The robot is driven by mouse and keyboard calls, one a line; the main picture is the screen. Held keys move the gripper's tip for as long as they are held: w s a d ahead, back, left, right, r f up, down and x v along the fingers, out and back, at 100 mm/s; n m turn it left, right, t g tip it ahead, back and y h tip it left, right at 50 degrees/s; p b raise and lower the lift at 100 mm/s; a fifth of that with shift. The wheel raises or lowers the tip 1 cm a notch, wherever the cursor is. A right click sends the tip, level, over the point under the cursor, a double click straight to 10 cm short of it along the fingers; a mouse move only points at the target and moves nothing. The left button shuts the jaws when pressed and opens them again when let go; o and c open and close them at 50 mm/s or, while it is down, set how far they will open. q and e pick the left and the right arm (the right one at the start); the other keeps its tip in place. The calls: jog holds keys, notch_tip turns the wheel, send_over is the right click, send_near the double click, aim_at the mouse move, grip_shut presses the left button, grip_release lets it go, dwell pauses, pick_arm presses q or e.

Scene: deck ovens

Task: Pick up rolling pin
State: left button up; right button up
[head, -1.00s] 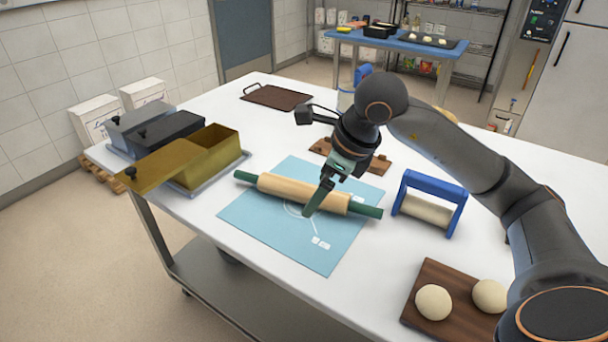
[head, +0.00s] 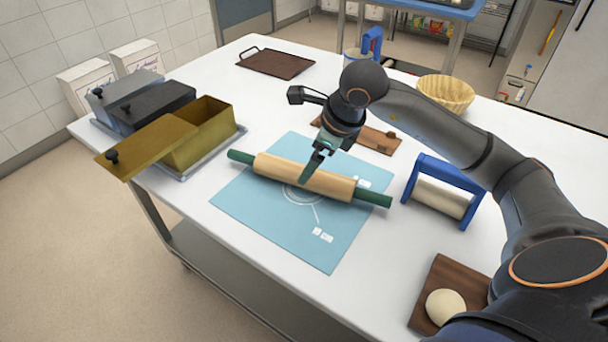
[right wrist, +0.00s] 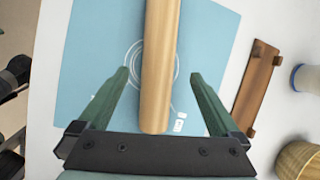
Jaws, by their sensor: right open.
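The rolling pin (head: 303,178) has a pale wooden barrel and green handles. It lies on a blue mat (head: 290,240) in the middle of the table. My right gripper (head: 311,168) is over the barrel, with its fingers pointing down. In the right wrist view the open green fingers (right wrist: 158,95) stand on either side of the wooden barrel (right wrist: 160,60), with a gap on each side. The barrel's near end runs close to the palm in that view; the green handles do not show there. My left gripper is not in view.
A blue-framed roller (head: 443,192) stands right of the mat. A dark board (head: 437,277) with dough is at the front right. Tins (head: 203,135) stand at the left. A wooden strip (head: 375,138) and a bowl (head: 445,92) are behind.

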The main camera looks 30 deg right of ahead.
jog(key=x, duration=0.5)
jog(key=shift+a+f, duration=0.15)
jog(key=shift+f, duration=0.2)
grip_shut()
dwell(0.5)
jog(key=shift+r, duration=0.15)
